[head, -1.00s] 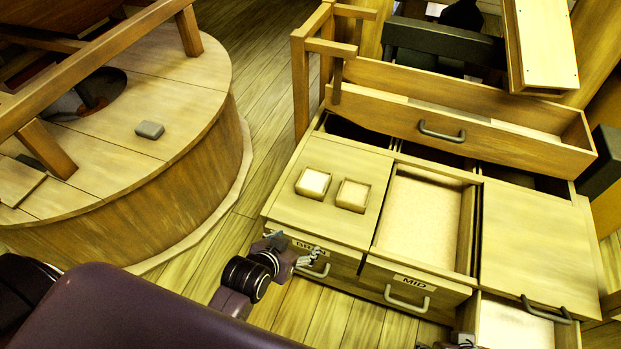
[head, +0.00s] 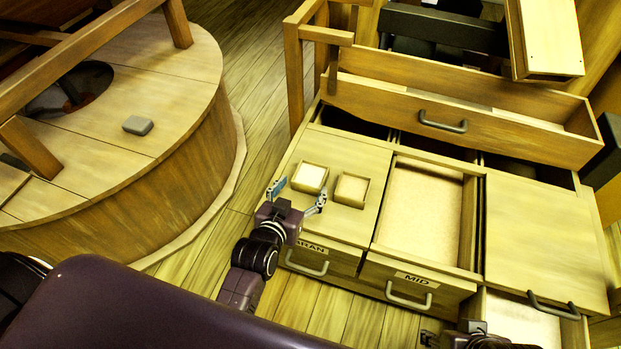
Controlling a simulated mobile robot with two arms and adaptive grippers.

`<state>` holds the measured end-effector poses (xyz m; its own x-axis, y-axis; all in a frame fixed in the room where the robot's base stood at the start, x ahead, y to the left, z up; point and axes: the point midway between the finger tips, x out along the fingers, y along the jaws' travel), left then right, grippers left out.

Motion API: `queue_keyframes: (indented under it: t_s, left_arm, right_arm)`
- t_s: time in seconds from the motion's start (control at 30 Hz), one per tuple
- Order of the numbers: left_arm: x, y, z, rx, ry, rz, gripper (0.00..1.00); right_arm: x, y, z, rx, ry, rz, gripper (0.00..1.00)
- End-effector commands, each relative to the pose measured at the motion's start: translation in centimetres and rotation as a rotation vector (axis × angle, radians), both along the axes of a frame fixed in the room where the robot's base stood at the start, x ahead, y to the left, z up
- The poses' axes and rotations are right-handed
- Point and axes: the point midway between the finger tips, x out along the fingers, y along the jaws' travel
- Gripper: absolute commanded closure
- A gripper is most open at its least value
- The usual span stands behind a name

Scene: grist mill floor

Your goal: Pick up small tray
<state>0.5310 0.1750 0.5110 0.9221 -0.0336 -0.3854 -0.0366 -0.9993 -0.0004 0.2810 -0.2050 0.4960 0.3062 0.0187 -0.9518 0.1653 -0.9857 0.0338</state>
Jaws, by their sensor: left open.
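Two small square trays with pale contents sit on the lid above the BRAN drawer, the left small tray (head: 310,190) and the right small tray (head: 351,203). My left gripper (head: 300,191) is open and empty at the near edge of the left small tray. Its fingers are spread, one toward the tray's left side and one near its front right corner, in the gap toward the right tray. I cannot tell whether they touch it. My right gripper (head: 455,338) shows only partly at the bottom edge, by the lower right drawer; its jaws are unclear.
The MID drawer (head: 468,225) stands open with pale meal inside. A closed lid (head: 540,235) lies to its right. A long wooden trough with a handle (head: 442,122) stands behind. A round wooden platform (head: 185,185) with a grey block (head: 138,125) is at left.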

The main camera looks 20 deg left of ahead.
Motion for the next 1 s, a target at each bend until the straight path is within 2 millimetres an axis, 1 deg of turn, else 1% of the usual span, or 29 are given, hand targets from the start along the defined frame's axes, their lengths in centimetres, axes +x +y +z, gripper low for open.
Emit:
queue_keyframes:
  t_s: [0.23, 0.37, 0.57, 0.8, 0.9, 1.0]
  left_arm:
    - [2.3, -0.1, -1.0, -0.001, -0.006, 0.001, 0.3]
    - [2.8, -0.1, -1.2, -0.001, -0.005, 0.001, 0.3]
    - [4.1, -0.1, -2.0, -0.001, -0.004, 0.001, 0.3]
    - [5.8, -0.1, -2.7, 0.0, -0.005, 0.001, 0.3]
    - [6.4, -0.2, -3.0, 0.0, -0.004, 0.001, 0.3]
    - [6.8, -0.2, -3.1, 0.0, -0.004, 0.001, 0.3]
  right_arm:
    - [0.1, 0.0, -0.9, 0.0, -0.003, 0.0, 0.6]
    - [1.3, 0.4, -0.7, 0.01, -0.049, 0.004, 0.6]
    - [5.2, 1.5, 0.3, 0.042, -0.206, 0.017, 0.6]
    - [9.7, 3.0, 2.6, 0.084, -0.405, 0.033, 0.6]
    - [11.1, 3.4, 3.6, 0.099, -0.472, 0.037, 0.6]
    - [11.9, 3.8, 4.3, 0.109, -0.518, 0.041, 0.6]
